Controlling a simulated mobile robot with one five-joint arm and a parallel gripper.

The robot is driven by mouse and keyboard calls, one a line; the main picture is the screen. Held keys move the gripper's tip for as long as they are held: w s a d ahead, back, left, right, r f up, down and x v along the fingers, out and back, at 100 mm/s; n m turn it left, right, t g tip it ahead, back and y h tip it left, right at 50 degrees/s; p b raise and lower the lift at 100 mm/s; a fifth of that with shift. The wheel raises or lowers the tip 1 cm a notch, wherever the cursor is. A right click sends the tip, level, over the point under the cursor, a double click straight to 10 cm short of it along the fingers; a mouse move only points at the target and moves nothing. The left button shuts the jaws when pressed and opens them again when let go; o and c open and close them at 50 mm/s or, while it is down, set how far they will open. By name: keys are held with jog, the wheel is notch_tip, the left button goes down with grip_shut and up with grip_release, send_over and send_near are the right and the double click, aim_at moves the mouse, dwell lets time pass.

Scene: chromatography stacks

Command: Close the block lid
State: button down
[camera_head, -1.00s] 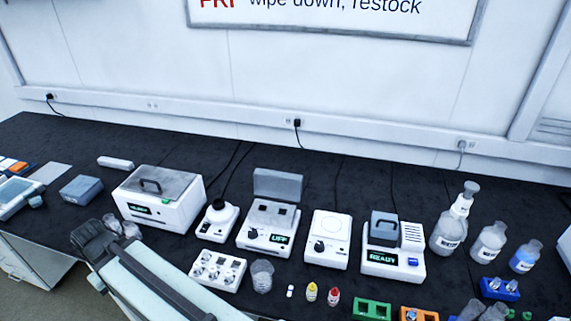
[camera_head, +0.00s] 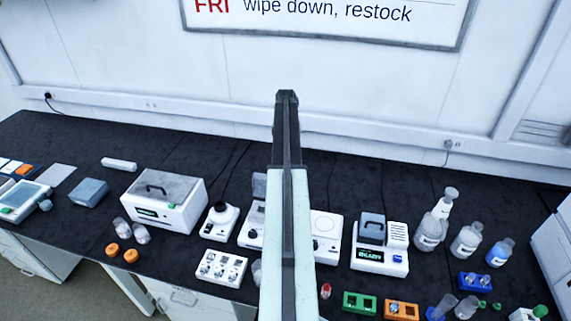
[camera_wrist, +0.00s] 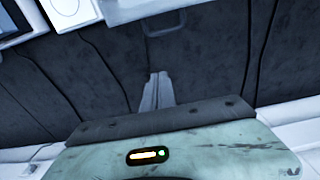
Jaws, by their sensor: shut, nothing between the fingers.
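The white block unit (camera_head: 249,230) stands mid-bench in the head view, mostly hidden behind my raised arm. A sliver of its grey lid (camera_head: 259,186) shows upright at the back, so the lid stands open. My gripper (camera_wrist: 156,78) shows in the wrist view with its fingers together and nothing between them. In the head view my arm covers the middle of the bench, and I cannot make out the fingers there. I cannot tell the block unit for sure in the wrist view.
Left of the block are a round-topped device (camera_head: 219,222), a lidded bath (camera_head: 162,203) and a vial rack (camera_head: 221,269). To its right are a round-plate device (camera_head: 327,232) and a grey-lidded unit (camera_head: 380,258). Bottles (camera_head: 466,240) stand farther right. The bench behind is mostly clear.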

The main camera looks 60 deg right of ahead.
notch_tip(320, 180, down, 11)
jog(key=b, duration=1.1)
jog(key=a+r+p, duration=0.1)
jog(key=s+a+r+p, duration=0.1)
jog(key=a, duration=0.1)
jog(key=shift+a, duration=0.2)
